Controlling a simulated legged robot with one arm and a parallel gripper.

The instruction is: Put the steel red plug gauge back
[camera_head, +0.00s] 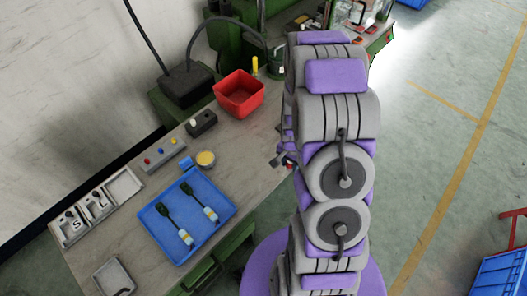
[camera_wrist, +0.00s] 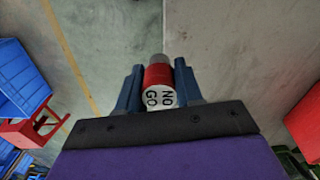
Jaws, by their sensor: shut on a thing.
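The plug gauge (camera_wrist: 159,82) shows in the wrist view with a red body, a grey steel end and a white face lettered "NO GO". My gripper (camera_wrist: 159,85) is shut on it, with one dark blue finger on each side. In the head view my gripper (camera_head: 284,160) is mostly hidden by my arm, near the right edge of the workbench (camera_head: 240,182). The gauge cannot be made out there.
A red bin (camera_head: 239,98), a yellow-topped round tub (camera_head: 205,159) and a black block (camera_head: 202,124) stand on the bench. Blue crates (camera_head: 498,277) stand on the floor at right.

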